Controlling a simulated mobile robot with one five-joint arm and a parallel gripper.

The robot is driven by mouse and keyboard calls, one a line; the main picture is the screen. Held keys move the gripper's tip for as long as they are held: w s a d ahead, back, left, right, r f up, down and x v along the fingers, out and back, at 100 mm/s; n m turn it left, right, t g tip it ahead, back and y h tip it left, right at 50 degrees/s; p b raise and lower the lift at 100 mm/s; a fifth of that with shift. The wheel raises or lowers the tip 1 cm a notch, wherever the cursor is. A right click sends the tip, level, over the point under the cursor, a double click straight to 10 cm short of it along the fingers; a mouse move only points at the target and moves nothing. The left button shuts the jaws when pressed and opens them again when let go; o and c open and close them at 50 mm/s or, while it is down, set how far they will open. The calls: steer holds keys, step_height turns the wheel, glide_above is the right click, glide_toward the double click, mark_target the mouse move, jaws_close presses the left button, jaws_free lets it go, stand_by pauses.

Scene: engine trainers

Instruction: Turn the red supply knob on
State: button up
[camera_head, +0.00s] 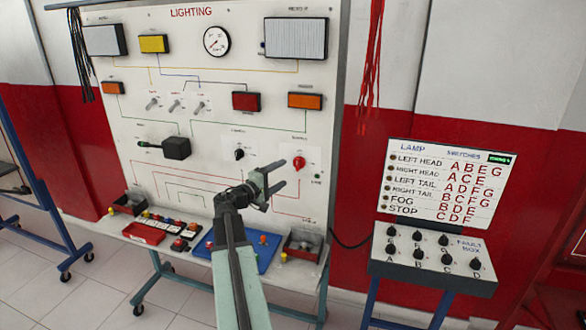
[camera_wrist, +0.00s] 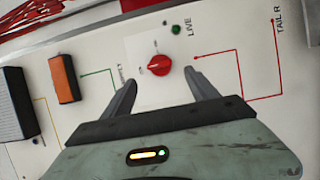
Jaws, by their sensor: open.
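The red supply knob (camera_head: 299,163) sits on a pale square plate low on the right side of the white lighting board. In the wrist view the knob (camera_wrist: 156,66) is round with a ridge across it, and a white mark shows above it. A green lamp (camera_wrist: 176,29) labelled LIVE is beside it. My gripper (camera_head: 277,176) is open, in front of the board, just left of and below the knob in the head view. In the wrist view its two fingers (camera_wrist: 161,90) point toward the board, one on each side of the knob, apart from it.
The white lighting board (camera_head: 215,110) carries lamps, switches and a black knob (camera_head: 239,154). A shelf below holds a blue tray (camera_head: 262,257) and small parts. A fault box (camera_head: 432,255) stands at the right. Red cables (camera_head: 371,60) hang right of the board.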

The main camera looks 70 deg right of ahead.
mark_target(297, 165)
steer(key=x, duration=0.7)
steer(key=shift+s+d, duration=0.1)
steer(key=shift+d, duration=0.3)
steer(key=c, duration=1.4)
steer(key=shift+o, duration=0.2)
steer(key=m+p, duration=0.1)
steer(key=p, duration=0.1)
steer(key=m+y+p, duration=0.1)
steer(key=m, duration=0.1)
steer(key=shift+a+r+t+p, duration=0.1)
steer(key=shift+r+t+p, duration=0.2)
steer(key=shift+r+p, duration=0.1)
steer(key=m+p, duration=0.1)
steer(key=m, duration=0.1)
steer(key=m+t+y+p, duration=0.1)
steer(key=m+p, duration=0.1)
steer(key=shift+s+t, duration=0.2)
steer(key=shift+t, duration=0.1)
steer(key=m+t+y+p, duration=0.1)
steer(key=m+t+p, duration=0.1)
steer(key=m, duration=0.1)
steer(key=shift+s+m+p, duration=0.2)
steer(key=shift+m+p, duration=0.1)
steer(key=shift+m, duration=0.1)
steer(key=shift+s+m+t+y+p, duration=0.1)
steer(key=shift+m+t+y+p, duration=0.2)
steer(key=shift+m+t, duration=1)
